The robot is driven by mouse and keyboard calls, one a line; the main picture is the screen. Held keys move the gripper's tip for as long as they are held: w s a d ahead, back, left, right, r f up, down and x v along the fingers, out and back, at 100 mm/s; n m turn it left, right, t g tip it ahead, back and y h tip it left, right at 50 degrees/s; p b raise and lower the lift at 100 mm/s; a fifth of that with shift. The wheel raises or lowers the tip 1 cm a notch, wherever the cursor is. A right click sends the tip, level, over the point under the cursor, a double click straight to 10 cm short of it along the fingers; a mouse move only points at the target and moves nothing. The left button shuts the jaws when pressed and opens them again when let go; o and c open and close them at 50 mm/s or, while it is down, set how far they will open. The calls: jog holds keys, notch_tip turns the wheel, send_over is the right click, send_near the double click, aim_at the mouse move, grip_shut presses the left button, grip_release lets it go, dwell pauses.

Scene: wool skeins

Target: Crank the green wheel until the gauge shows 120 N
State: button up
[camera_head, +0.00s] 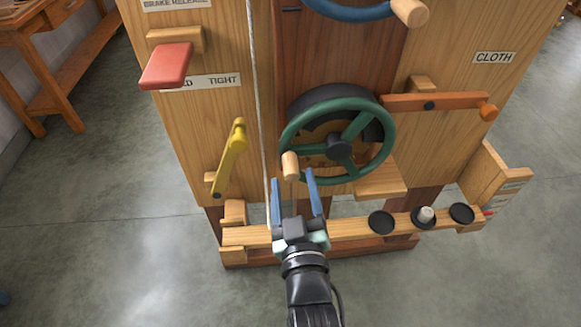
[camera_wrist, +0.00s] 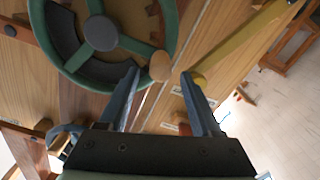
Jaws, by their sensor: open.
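The wheel also shows in the wrist view (camera_wrist: 171,40), with the handle (camera_wrist: 160,66) just beyond my fingers. My gripper (camera_head: 292,176) is open, its two blue fingers pointing up at the handle from below. In the wrist view my gripper (camera_wrist: 160,75) has the handle near the gap between its fingertips; I cannot tell whether they touch. I cannot make out a gauge reading.
A yellow lever (camera_head: 231,158) and a pale rope (camera_head: 258,110) are left of the wheel. An orange lever (camera_head: 440,102) is at right, a red paddle (camera_head: 166,66) at upper left. A blue wheel (camera_head: 350,12) is above. A low wooden rail (camera_head: 350,229) carries black discs.

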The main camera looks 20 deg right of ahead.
aim_at(292, 177)
jog(key=shift+x, duration=2.2)
grip_shut()
